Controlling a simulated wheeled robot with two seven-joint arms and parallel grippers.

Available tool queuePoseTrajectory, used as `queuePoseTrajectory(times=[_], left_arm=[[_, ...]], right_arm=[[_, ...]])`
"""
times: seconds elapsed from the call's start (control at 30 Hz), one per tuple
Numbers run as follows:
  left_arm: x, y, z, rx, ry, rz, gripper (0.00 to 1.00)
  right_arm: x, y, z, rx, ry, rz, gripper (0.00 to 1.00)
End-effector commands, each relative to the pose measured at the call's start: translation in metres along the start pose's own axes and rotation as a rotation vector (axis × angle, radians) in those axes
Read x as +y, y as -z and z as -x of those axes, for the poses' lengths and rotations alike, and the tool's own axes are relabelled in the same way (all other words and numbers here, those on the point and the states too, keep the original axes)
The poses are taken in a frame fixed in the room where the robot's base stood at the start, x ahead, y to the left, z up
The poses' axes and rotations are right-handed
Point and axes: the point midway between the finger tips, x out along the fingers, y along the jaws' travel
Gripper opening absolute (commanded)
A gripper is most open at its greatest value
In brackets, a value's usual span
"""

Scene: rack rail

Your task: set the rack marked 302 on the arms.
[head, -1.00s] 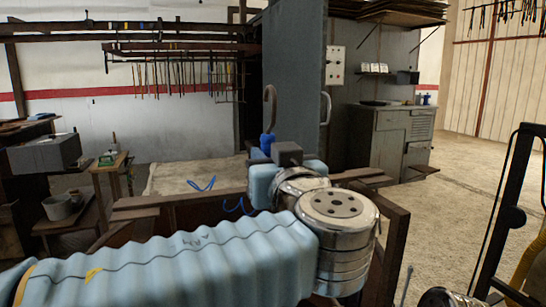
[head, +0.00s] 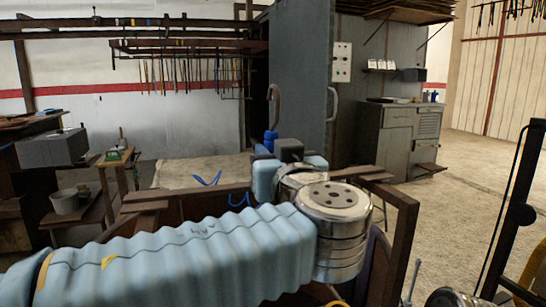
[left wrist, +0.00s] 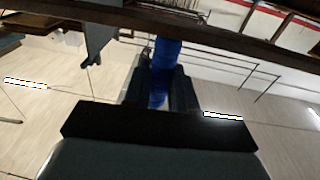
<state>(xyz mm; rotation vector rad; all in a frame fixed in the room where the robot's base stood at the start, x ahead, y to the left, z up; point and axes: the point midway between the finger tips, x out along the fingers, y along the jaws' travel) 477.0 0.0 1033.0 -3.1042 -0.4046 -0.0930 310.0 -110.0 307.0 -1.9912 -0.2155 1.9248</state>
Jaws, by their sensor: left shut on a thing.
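My left gripper (head: 271,146) is in the middle of the head view, mostly hidden behind my own wrist. It is shut on the blue grip of a hook (head: 274,98), whose grey curved top rises above it. In the left wrist view the blue grip (left wrist: 163,70) stands between the dark fingers. A dark rack (head: 185,48) with several thin rods hanging below it is at the back wall, beyond the gripper and apart from it. I can read no number 302 on anything. My right gripper is not in view.
A tall grey door (head: 298,80) stands just behind the hook. A grey cabinet (head: 397,135) is at the back right, and a brown wooden frame (head: 400,230) is close by. A black upright frame (head: 512,220) is at the right. Open floor lies between them.

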Motion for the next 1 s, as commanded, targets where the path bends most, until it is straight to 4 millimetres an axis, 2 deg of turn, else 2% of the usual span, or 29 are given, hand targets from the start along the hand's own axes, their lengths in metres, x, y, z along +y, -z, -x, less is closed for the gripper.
queuePoseTrajectory(times=[1.0], left_arm=[[-0.0002,-0.0039,0.0006,0.002,0.000,0.002,0.00]], right_arm=[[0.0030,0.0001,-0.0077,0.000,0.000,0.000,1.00]])
